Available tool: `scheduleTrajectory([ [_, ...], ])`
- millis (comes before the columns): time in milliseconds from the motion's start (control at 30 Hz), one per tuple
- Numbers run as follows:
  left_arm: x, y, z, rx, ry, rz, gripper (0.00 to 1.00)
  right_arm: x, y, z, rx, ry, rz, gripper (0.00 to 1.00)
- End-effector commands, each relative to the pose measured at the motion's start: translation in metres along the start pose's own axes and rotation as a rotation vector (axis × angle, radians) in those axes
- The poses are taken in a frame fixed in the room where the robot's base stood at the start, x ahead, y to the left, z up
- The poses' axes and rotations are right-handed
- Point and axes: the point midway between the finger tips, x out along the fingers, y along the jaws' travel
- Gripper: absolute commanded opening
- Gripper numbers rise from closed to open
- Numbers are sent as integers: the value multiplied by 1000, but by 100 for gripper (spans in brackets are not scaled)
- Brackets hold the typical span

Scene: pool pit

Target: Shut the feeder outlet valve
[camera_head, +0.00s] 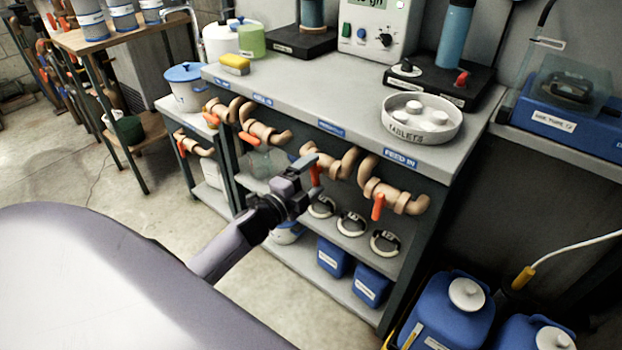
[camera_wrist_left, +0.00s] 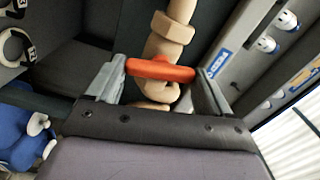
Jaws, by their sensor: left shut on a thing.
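My left gripper (camera_head: 306,174) is at the bench front, shut on the orange valve handle (camera_head: 315,172) of a tan pipe valve (camera_head: 340,162). In the left wrist view the orange handle (camera_wrist_left: 160,69) spans crosswise between the two grey fingers, in front of the tan pipe (camera_wrist_left: 172,35). A blue label (camera_head: 331,129) sits on the bench edge above this valve, too small to read. To its right is another valve (camera_head: 402,199) under a "FEED IN" label (camera_head: 400,160); its orange handle (camera_head: 378,206) hangs down. My right gripper is not in view.
More orange-handled valves (camera_head: 262,133) line the bench front to the left. A tray of tablets (camera_head: 421,121) stands on the bench top (camera_head: 300,95). Blue containers (camera_head: 371,286) and ring-shaped handles sit on shelves below. Blue jugs (camera_head: 447,315) stand at lower right.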

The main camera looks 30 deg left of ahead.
Motion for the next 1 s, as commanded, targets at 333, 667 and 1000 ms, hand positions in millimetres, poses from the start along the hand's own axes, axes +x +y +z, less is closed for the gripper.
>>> scheduleTrajectory([
  [333, 0, 2, 0, 174, 0, 2, 50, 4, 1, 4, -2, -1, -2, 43],
  [667, 0, 2, 0, 219, -1, 3, 50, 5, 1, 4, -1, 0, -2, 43],
  [1000, -1, 2, 0, 221, -1, 3, 90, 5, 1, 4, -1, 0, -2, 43],
])
